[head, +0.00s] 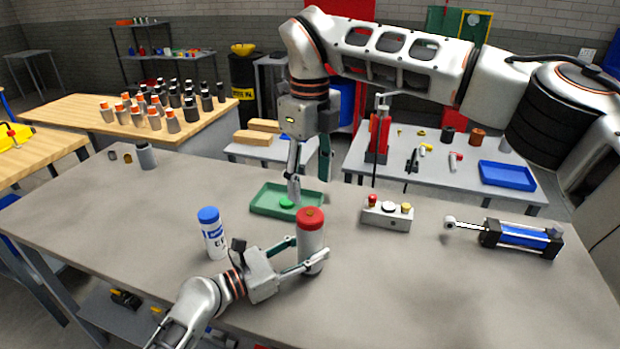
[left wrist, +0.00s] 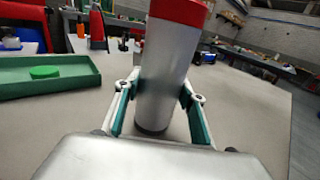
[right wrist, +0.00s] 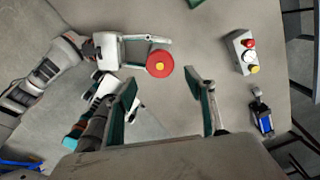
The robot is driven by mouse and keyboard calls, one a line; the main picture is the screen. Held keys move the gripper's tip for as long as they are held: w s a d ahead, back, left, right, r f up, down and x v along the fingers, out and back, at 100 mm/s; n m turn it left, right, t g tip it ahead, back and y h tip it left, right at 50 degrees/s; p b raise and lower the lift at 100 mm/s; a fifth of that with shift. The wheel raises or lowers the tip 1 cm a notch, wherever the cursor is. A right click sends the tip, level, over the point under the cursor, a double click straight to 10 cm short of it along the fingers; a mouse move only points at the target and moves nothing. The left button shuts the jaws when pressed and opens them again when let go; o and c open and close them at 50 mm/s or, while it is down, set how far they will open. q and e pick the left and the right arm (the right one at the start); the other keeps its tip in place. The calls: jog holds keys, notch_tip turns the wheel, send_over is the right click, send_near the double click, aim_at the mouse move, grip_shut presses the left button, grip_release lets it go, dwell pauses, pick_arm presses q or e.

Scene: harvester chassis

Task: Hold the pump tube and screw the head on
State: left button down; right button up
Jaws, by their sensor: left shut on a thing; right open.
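The pump tube (head: 311,250) is a silver cylinder standing upright near the front middle of the grey bench. The red head (head: 311,218) sits on its top; I cannot tell how tightly it is seated. My left gripper (head: 308,262) is shut on the tube, with one finger on each side, as the tube in the left wrist view (left wrist: 166,80) shows. My right gripper (head: 309,172) is open and empty, pointing down above and behind the tube. In the right wrist view the red head (right wrist: 160,63) lies beyond and between the open fingers.
A green tray (head: 262,210) with a green disc (head: 287,203) lies behind the tube. A white bottle with a blue cap (head: 211,232) stands left. A button box (head: 387,214) and a blue cylinder actuator (head: 521,238) lie right. The front right bench is clear.

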aim_at(310, 212)
jog(key=shift+f, duration=0.1)
jog(key=shift+f, duration=3.9)
jog(key=c, duration=1.1)
jog(key=shift+m, duration=0.9)
jog(key=o, duration=1.3)
jog(key=shift+c, duration=0.2)
jog(key=shift+r, duration=0.1)
notch_tip(310, 212, up, 12)
